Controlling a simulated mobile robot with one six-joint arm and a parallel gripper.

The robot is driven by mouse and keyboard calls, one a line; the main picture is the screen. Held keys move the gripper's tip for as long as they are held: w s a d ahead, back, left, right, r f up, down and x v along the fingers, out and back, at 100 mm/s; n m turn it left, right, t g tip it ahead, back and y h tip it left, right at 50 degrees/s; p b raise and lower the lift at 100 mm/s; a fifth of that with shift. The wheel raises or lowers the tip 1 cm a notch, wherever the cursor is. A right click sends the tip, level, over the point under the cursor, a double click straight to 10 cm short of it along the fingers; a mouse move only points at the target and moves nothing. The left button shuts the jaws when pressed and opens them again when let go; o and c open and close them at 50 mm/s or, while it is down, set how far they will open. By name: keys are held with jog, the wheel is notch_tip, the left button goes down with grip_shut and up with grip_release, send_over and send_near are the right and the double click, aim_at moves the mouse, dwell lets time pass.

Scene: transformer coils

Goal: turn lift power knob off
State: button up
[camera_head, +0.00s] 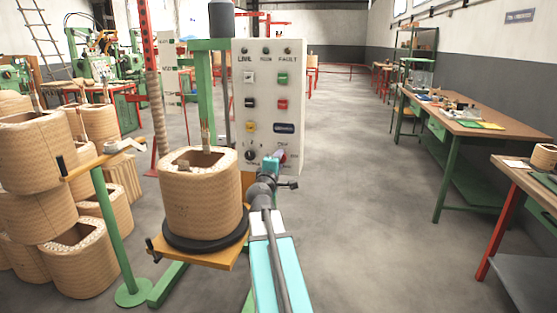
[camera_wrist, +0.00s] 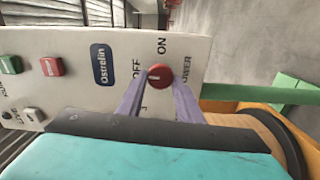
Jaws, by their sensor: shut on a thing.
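The control panel (camera_head: 268,108) faces me upright near the middle of the head view. Its red power knob (camera_wrist: 159,76) is clear in the wrist view, beside the ON, OFF and POWER labels. A short white mark on the knob seems to point left, toward OFF in that turned picture. My gripper (camera_wrist: 159,90) has its two purple-grey fingers on either side of the knob and is shut on it. In the head view my gripper (camera_head: 273,162) reaches the panel's lower right and partly hides the knob (camera_head: 282,156).
A wooden coil (camera_head: 201,205) stands on an orange platform (camera_head: 195,254) just left of my arm. More coils (camera_head: 35,160) are stacked at far left. Workbenches (camera_head: 480,125) line the right wall. The floor between panel and benches is clear.

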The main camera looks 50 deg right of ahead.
jog(key=shift+n, duration=0.6)
jog(key=o, duration=1)
jog(key=shift+s+a, duration=0.1)
jog(key=shift+a, duration=0.05)
jog(key=b+v, duration=0.2)
jog(key=v, duration=0.3)
jog(key=shift+s+a+f, duration=0.15)
jog(key=shift+a, duration=0.2)
jog(key=b+v, duration=0.2)
jog(key=b, duration=0.5)
jog(key=shift+s+a, duration=0.1)
jog(key=shift+a, duration=0.05)
